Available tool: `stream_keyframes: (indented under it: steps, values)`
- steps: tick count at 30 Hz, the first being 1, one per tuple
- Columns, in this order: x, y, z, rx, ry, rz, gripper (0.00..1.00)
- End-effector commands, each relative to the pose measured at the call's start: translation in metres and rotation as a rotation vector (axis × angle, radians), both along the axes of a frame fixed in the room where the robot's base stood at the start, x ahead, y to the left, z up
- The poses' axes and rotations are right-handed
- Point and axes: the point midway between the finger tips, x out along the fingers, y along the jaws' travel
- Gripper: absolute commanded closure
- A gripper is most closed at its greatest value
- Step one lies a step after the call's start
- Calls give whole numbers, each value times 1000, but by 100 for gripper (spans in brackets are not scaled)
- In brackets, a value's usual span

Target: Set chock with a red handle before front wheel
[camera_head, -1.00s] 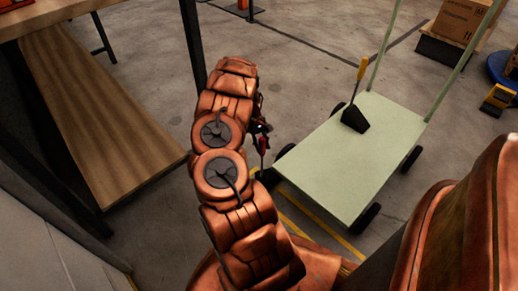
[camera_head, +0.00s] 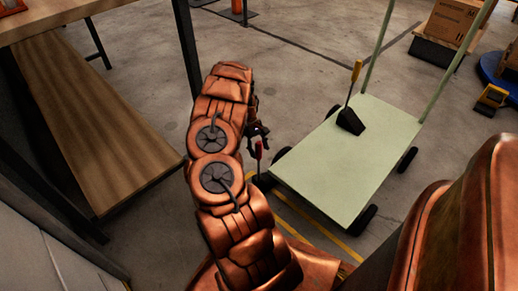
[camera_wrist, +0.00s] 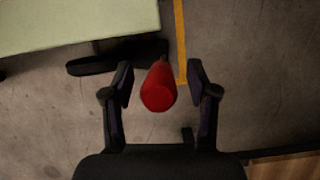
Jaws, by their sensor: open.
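The red handle (camera_wrist: 159,88) of the chock stands between the two spread fingers of my gripper (camera_wrist: 160,85) in the wrist view, seen nearly end-on. In the head view the red handle (camera_head: 258,150) rises just below my open gripper (camera_head: 258,136), beside the cart's near left corner. I cannot tell whether the fingers touch it. The chock's body is mostly hidden under the handle. A dark cart wheel (camera_wrist: 115,60) lies to the upper left in the wrist view, close to the handle.
The pale green cart (camera_head: 345,160) carries a black chock with a yellow handle (camera_head: 351,112). A wooden bench (camera_head: 90,120) stands left of my arm, with a dark post (camera_head: 187,50) nearby. Yellow floor lines (camera_head: 315,225) run by the cart. Boxes (camera_head: 455,25) stand at the far right.

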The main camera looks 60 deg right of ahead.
Motion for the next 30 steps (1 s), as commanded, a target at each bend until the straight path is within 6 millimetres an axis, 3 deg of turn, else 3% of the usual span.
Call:
stream_keyframes:
  steps: [8, 21, 30]
  values:
    - [7, -2, 17, -1, -1, 0, 41]
    - [36, -12, 91, -2, 0, 1, 41]
    - [43, -14, 111, 0, 0, -1, 41]
